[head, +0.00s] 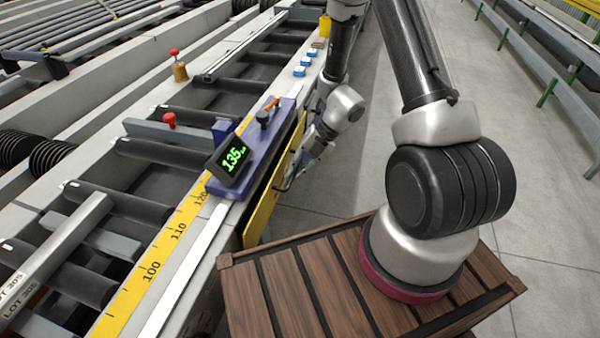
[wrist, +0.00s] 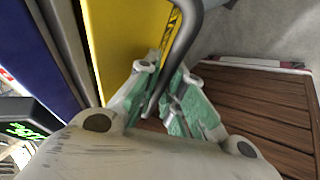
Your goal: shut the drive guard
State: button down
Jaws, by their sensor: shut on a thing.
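The drive guard (head: 262,212) is a yellow panel on the near side of the runout table, below the blue carriage. A dark gap shows between it and the table side, so it looks ajar; its hinge cannot be made out. It fills the upper middle of the wrist view (wrist: 128,38). A dark grey bar handle (wrist: 186,38) stands out from it. My gripper (wrist: 168,108), with green finger pads, is shut on this handle. In the head view my gripper (head: 302,168) is beside the guard, partly hidden by my wrist.
The blue carriage (head: 252,165) carries a display reading about 135 and an orange-handled clamp. A yellow scale (head: 152,270) runs along the table edge. Floor to the right is clear up to grey rails.

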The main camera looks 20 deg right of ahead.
jog(key=shift+w+a+r, duration=0.35)
jog(key=shift+w+a, duration=0.15)
jog(key=shift+a, duration=0.15)
jog(key=shift+w, duration=0.1)
jog(key=c, duration=1.5)
grip_release()
jog(key=shift+a, duration=0.1)
jog(key=v, duration=1.2)
